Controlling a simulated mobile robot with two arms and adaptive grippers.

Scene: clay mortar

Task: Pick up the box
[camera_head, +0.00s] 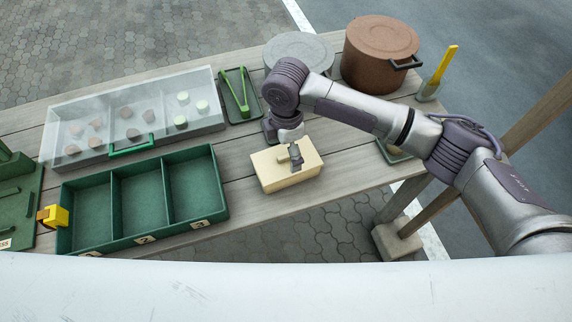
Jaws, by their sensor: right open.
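The box (289,177) is pale cream-yellow and rests on the wooden table near its front edge, right of the green compartment tray. My right arm comes in from the right, and my right gripper (294,152) is over the top of the box, pointing down. Its fingers are open and very close to the box top; I cannot tell whether they touch it. The gripper hides part of the box's upper face. My left gripper is not in the picture.
A green three-compartment tray (117,207) stands left of the box. Behind are a clear-lidded case (80,115), a small tray with green tongs (240,90), a grey round lid (300,48) and a brown pot (380,50). A yellow-handled tool (444,66) stands at right.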

